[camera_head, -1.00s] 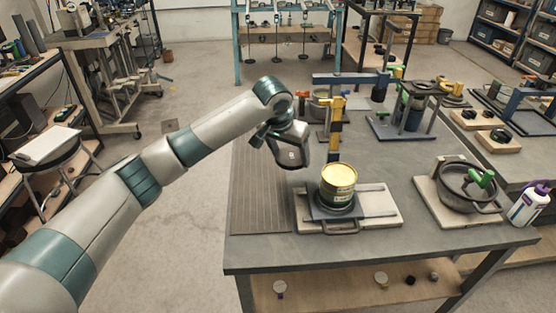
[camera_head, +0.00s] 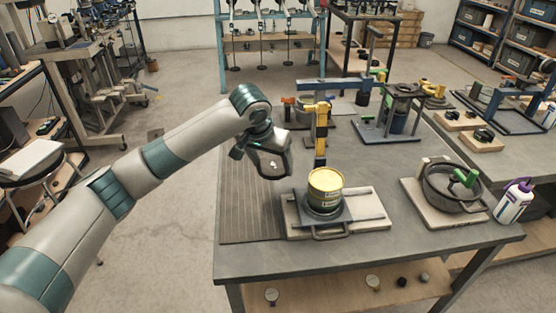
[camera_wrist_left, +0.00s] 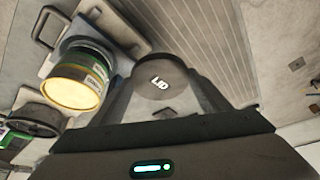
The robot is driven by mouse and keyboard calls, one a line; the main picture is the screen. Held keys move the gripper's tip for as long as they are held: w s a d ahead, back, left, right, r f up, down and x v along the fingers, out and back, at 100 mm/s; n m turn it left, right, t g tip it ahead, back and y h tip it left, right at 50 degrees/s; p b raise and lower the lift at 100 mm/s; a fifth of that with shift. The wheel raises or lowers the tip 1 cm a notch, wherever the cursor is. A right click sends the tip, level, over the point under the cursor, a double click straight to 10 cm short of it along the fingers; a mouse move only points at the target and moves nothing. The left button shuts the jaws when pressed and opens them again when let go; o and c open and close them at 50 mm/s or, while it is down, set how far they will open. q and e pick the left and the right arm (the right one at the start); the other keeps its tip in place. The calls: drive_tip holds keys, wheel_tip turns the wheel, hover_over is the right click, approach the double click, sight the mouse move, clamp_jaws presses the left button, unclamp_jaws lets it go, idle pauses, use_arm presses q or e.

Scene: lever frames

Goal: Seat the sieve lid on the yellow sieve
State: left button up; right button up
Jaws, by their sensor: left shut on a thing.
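The yellow sieve (camera_head: 325,184) stands upright on a dark plate over a pale board, near the table's front edge. It also shows in the left wrist view (camera_wrist_left: 76,86), left of the lid. The sieve lid is a dark round disc marked "LID" (camera_wrist_left: 160,82). My left gripper (camera_head: 272,162) is shut on the lid and holds it to the left of the sieve, apart from it. In the wrist view its fingers lie on both sides of the disc. My right gripper is not in view.
A yellow-and-blue upright post with an arm (camera_head: 321,130) stands just behind the sieve. A black pan with a green handle (camera_head: 452,190) sits on a board to the right, with a white bottle (camera_head: 513,203) beside it. The ribbed mat (camera_head: 250,215) at the left is clear.

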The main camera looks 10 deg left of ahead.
use_arm(q)
drive_tip(key=s+a+n, duration=0.1)
drive_tip(key=s+a, duration=0.1)
drive_tip(key=s, duration=0.3)
drive_tip(key=s+a+r+n, duration=0.1)
drive_tip(key=s+a, duration=0.2)
drive_tip(key=s, duration=0.3)
drive_tip(key=s+a+r+n+y, duration=0.1)
drive_tip(key=s+a, duration=0.2)
drive_tip(key=s, duration=0.3)
drive_tip(key=shift+r, duration=0.25)
drive_tip(key=shift+s, duration=0.1)
